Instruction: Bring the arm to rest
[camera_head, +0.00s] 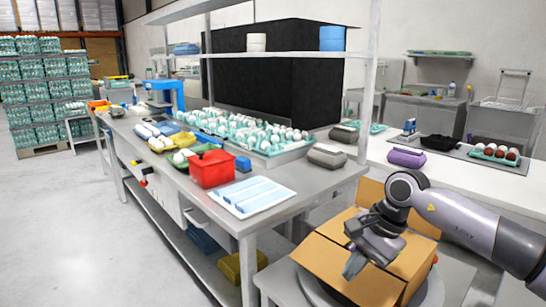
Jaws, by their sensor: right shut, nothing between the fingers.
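My right arm (470,222) comes in from the right edge of the head view. Its gripper (354,266) is shut and empty, and it points down over an open cardboard box (325,262). I cannot tell whether the fingertips touch the box. My left gripper is not in view.
The floor (60,220) at left is clear.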

